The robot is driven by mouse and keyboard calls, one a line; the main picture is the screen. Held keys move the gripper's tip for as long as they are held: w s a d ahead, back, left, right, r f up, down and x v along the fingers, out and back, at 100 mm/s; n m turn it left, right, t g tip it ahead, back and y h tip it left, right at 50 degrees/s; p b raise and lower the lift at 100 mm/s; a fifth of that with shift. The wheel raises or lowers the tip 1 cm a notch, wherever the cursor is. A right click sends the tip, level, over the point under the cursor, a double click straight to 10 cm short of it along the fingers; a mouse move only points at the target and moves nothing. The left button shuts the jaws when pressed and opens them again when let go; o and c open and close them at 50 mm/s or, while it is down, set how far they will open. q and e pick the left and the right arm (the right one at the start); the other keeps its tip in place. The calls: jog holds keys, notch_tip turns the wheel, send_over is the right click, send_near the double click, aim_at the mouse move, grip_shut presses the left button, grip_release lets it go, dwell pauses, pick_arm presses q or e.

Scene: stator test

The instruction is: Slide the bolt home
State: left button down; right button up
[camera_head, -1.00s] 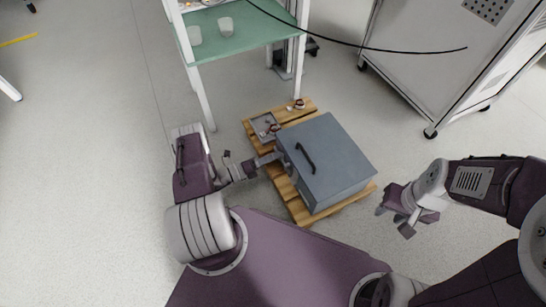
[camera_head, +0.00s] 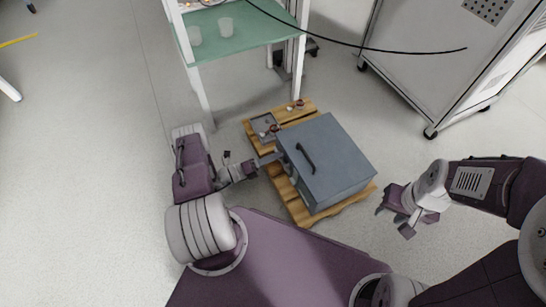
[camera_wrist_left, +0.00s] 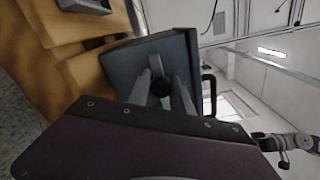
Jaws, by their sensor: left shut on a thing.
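A grey box (camera_head: 328,165) with a black bar handle (camera_head: 306,158) on top sits on a wooden pallet. My left gripper (camera_head: 273,158) is at the box's left-hand face. In the left wrist view, a dark round knob (camera_wrist_left: 160,87), which looks like the bolt's, sits between the fingers of my left gripper (camera_wrist_left: 168,85), in front of the box face (camera_wrist_left: 137,62). The gripper is shut on it. The bolt's shaft and how far it is slid are hidden. My right gripper (camera_head: 400,215) hangs empty, right of the box, with its fingers apart.
The wooden pallet (camera_head: 346,204) carries a small grey tray (camera_head: 261,123) and small parts beyond the box. A green-topped table (camera_head: 240,32) stands behind. A white cabinet (camera_head: 455,60) on castors stands at the back right. A dark cable crosses above.

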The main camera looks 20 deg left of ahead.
aim_at(282, 163)
dwell(0.6)
pick_arm(q)
jog(key=shift+s+d+r+p, duration=0.1)
jog(key=shift+s+d+p, duration=0.75)
jog(key=shift+s+d, duration=0.35)
jog(key=shift+d, duration=0.15)
jog(key=c, duration=1.2)
grip_release()
